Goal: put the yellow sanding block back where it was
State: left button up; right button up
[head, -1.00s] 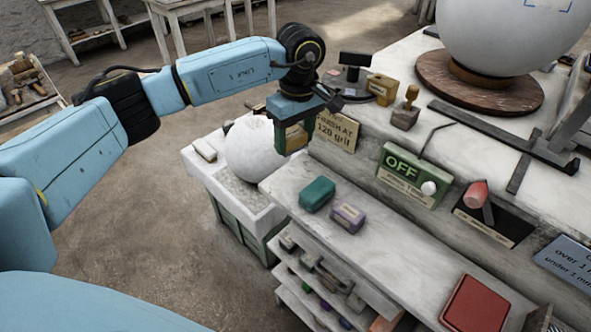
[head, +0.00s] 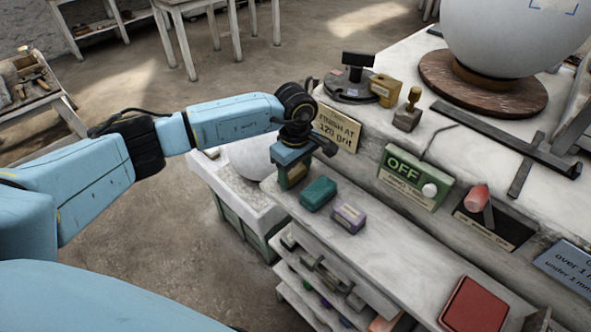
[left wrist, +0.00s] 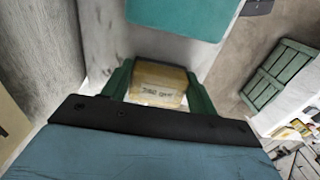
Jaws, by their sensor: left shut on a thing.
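The yellow sanding block (left wrist: 158,84) shows in the left wrist view between the two green fingers of my left gripper (left wrist: 158,92), with a printed label on its face. In the head view my left gripper (head: 292,176) is shut on the block (head: 297,173), at the far left end of the white shelf (head: 395,250). I cannot tell whether the block touches the shelf. A green block (head: 318,193) lies on the shelf just right of the gripper, and a purple block (head: 348,217) lies beyond it. My right gripper is not in view.
A white sphere (head: 248,158) sits in a crate-like stand (head: 235,198) behind my left arm. A "120 grit" sign (head: 337,130) stands close behind the gripper. A green OFF box (head: 414,177) and a red pad (head: 473,303) are further right. The shelf between the purple block and red pad is clear.

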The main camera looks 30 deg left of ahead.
aim_at(295, 171)
pick_arm(q)
jog(key=o, duration=1)
jog(key=shift+o, duration=0.2)
notch_tip(295, 171, up, 12)
jog(key=shift+b, duration=0.3)
